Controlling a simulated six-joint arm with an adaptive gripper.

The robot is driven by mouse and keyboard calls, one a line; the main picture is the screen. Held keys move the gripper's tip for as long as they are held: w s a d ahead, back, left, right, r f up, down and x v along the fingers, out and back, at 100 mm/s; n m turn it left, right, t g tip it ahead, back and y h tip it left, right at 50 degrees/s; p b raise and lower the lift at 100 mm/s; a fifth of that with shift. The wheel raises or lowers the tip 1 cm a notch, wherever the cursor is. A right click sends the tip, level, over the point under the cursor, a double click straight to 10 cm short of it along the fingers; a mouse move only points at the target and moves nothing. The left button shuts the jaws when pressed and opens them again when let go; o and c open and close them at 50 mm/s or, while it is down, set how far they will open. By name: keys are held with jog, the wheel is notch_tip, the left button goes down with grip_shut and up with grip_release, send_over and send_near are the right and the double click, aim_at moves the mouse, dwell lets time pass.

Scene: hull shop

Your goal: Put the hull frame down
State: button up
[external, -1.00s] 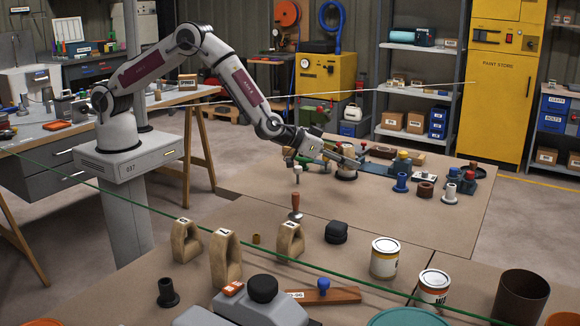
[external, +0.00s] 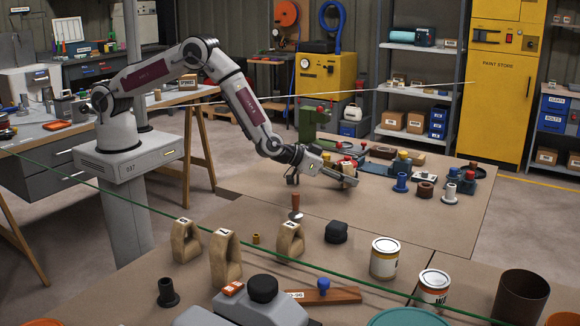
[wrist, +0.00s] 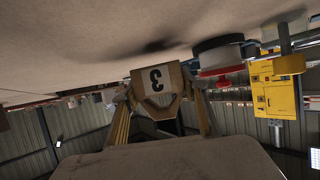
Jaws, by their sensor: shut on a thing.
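In the wrist view, which is upside down, a tan wooden hull frame (wrist: 165,104) with a white numbered label is in the middle, close to the brown board (wrist: 80,45). In the external view my gripper (external: 346,179) is tilted downward, low over the left part of that far board (external: 400,220). It is shut on the hull frame. The frame is mostly hidden by the gripper there, and I cannot tell if it touches the board.
A dark-and-white round can with a red part (wrist: 222,62) is beside the frame in the wrist view. Three labelled wooden frames (external: 226,262) stand on the near table. The board's front is clear.

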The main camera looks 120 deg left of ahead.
jog(key=shift+f, duration=0.9)
jog(key=shift+f, duration=0.1)
jog(key=o, duration=1.3)
jog(key=shift+o, duration=0.2)
jog(key=shift+s+d+r, duration=0.35)
jog(key=shift+v, duration=5.4)
